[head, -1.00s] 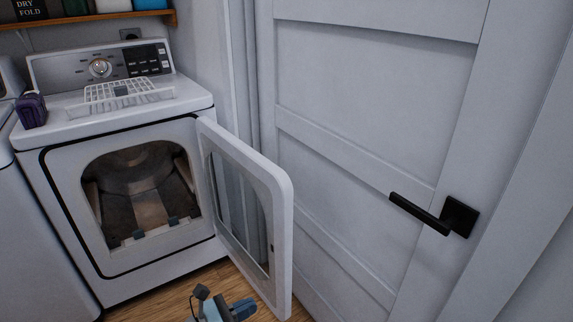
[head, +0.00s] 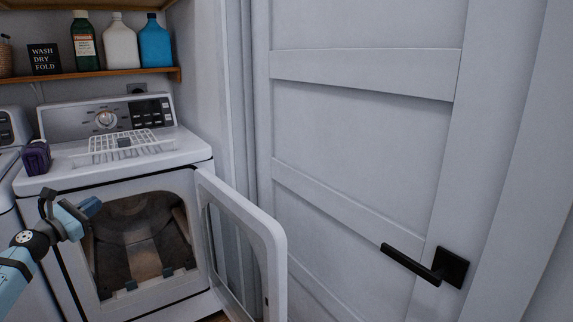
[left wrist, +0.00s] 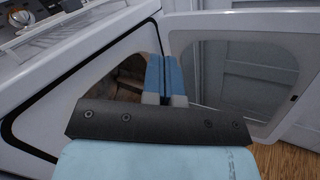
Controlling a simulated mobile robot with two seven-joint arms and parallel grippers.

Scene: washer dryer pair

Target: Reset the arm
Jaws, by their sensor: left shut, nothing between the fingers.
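My left gripper (head: 90,207) is at the lower left of the head view, in front of the dryer. Its blue fingers are shut together with nothing between them, as the left wrist view (left wrist: 163,78) also shows. The white dryer (head: 110,170) has its door (head: 245,235) swung open to the right. The drum opening (head: 140,230) shows dark inside and is partly hidden behind my left arm. My right gripper is not in view.
A shelf (head: 110,75) with bottles is above. At right a closed white room door (head: 350,130) has a black handle (head: 425,266). Wood floor shows in the left wrist view (left wrist: 280,160).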

